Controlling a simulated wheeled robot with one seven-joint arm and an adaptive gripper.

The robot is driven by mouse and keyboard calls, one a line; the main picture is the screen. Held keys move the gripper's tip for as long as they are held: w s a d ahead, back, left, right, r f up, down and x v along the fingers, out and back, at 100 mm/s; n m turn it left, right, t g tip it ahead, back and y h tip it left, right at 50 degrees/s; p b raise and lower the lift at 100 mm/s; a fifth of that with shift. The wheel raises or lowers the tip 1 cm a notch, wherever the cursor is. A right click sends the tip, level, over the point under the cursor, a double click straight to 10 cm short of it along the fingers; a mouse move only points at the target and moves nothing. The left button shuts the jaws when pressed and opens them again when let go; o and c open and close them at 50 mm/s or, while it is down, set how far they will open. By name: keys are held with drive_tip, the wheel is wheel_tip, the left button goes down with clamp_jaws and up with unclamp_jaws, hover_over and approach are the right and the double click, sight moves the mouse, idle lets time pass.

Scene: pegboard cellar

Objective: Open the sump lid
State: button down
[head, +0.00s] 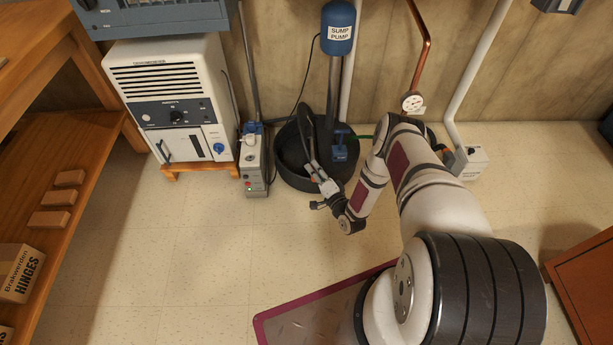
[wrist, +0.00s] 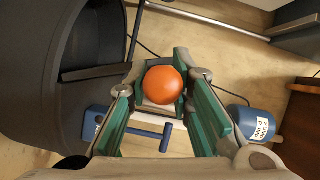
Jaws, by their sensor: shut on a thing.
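The black round sump (head: 292,168) stands on the floor by the wall, below the blue sump pump tank (head: 338,27). A dark curved piece (head: 305,135), seemingly the lid seen nearly edge-on, rises steeply over the sump. My gripper (head: 319,174) is at its lower front end. In the wrist view, an orange ball-shaped knob (wrist: 163,85) sits between my teal fingers, which are shut on it. A large dark round body (wrist: 35,65) fills the left side there. How the knob joins the lid is hidden.
A white dehumidifier-like unit (head: 170,95) and a small grey box (head: 254,165) stand left of the sump. A copper pipe with a gauge (head: 412,102) is to the right. Wooden shelving (head: 85,150) lies left. The floor in front is mostly clear.

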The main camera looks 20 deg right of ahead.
drive_tip(key=shift+s+d+f+m+t+b, duration=0.1)
drive_tip(key=shift+s+d+m+t+b, duration=0.2)
drive_tip(key=shift+d+m+b, duration=0.4)
drive_tip(key=shift+s+d+r+m+t+b, duration=0.15)
drive_tip(key=shift+d+m+t+b, duration=0.25)
drive_tip(key=shift+d+m, duration=0.5)
drive_tip(key=shift+s+d+f+m+t+b, duration=0.15)
drive_tip(key=shift+s+d+m+t+b, duration=0.25)
drive_tip(key=shift+d+m, duration=0.4)
drive_tip(key=shift+w+d, duration=0.1)
drive_tip(key=shift+d, duration=0.05)
drive_tip(key=c, duration=1.4)
unclamp_jaws()
drive_tip(key=s, duration=0.4)
drive_tip(key=s+f, duration=0.1)
drive_tip(key=s, duration=0.3)
drive_tip(key=s+d, duration=0.1)
drive_tip(key=s, duration=0.2)
drive_tip(key=shift+s+d+f, duration=0.1)
drive_tip(key=shift+s+f, duration=0.15)
drive_tip(key=shift+s, duration=0.15)
